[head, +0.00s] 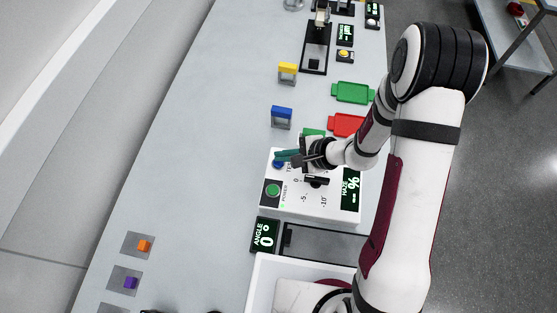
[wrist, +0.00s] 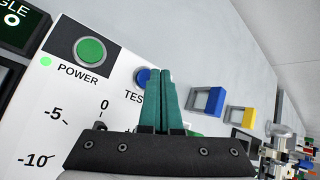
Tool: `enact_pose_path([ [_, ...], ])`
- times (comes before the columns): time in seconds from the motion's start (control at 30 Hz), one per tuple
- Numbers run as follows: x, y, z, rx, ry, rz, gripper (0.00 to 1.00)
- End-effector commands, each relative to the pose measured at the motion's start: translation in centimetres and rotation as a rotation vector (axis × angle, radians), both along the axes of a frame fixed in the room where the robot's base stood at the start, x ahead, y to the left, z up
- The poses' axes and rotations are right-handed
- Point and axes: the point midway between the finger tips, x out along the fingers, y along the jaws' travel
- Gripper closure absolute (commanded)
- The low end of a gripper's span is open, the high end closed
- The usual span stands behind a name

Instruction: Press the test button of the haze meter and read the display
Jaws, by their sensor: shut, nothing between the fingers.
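The haze meter is a white box (head: 315,207) with a green POWER button (head: 273,190), a blue TEST button (head: 278,164) and a dark display (head: 350,190). The display shows HAZE and a % sign; I cannot make out a clear number on it. In the wrist view the panel shows the green POWER button (wrist: 90,52) with a lit green lamp (wrist: 46,62) beside it. My gripper (head: 277,155) is shut and empty, its teal fingers over the TEST button's end. In the wrist view the fingertips (wrist: 160,72) partly cover the blue TEST button (wrist: 143,75); contact cannot be told.
An ANGLE display (head: 264,236) reading 0° stands at the meter's near side. Blue (head: 281,117) and yellow (head: 287,73) holders and red (head: 347,124) and green (head: 353,92) trays lie beyond. The table's left side is mostly clear.

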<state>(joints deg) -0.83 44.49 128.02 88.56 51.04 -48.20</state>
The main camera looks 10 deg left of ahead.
Motion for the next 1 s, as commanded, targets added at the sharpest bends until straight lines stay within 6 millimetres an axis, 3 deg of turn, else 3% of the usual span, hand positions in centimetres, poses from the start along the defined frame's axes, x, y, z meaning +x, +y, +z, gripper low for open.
enact_pose_path([
  [1.0, 0.0, 0.0, -1.2, 0.000, 0.000, 0.000, 1.00],
])
